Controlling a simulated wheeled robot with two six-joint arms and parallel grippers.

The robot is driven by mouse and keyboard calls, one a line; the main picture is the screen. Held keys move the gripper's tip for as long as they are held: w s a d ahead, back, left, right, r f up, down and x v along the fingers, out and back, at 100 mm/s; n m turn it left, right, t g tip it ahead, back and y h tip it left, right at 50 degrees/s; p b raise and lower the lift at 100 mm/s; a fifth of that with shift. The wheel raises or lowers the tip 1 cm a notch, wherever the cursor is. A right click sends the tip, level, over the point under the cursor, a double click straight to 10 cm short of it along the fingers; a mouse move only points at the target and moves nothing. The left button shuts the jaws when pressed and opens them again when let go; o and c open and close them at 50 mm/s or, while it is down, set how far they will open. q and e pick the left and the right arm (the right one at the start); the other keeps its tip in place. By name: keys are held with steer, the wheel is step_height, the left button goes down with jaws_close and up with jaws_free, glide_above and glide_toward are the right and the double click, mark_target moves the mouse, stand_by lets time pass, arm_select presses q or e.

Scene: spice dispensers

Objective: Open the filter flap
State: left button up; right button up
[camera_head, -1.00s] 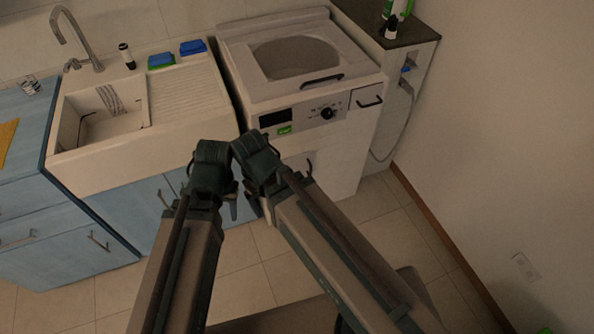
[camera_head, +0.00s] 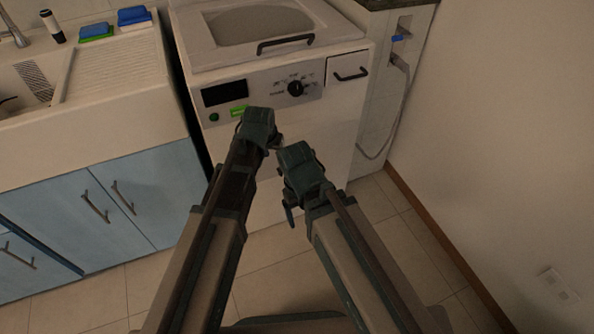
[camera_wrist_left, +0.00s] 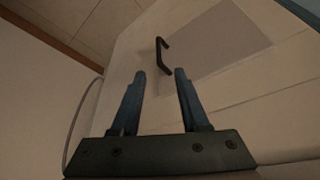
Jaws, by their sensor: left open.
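The washing machine's filter flap (camera_wrist_left: 218,40) shows in the left wrist view as a flat grey panel, closed against the white front. Its dark bar handle (camera_wrist_left: 162,56) stands at the panel's left edge. My left gripper (camera_wrist_left: 161,76) is open and empty, with the handle beyond its fingertips; no contact shows. In the head view the washing machine (camera_head: 312,120) stands ahead, and my arms hide the flap. My left gripper there is at the machine's front, its fingers mostly hidden. My right gripper (camera_head: 297,180) is beside it; its jaws are unclear.
A sink cabinet (camera_head: 110,210) with blue doors stands left of the machine. A wall (camera_head: 500,130) rises on the right, with a hose (camera_head: 385,150) beside the machine. Tiled floor (camera_head: 385,215) is clear between machine and wall.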

mark_target(281, 174)
arm_select(q)
steer(key=b+x, duration=0.6)
steer(key=x, duration=0.1)
steer(key=b+x, duration=0.6)
steer(key=x, duration=0.1)
steer(key=shift+w+d+b, duration=0.25)
steer(key=shift+b, duration=0.1)
steer(key=shift+c, duration=0.2)
jaws_close()
stand_by(1.1)
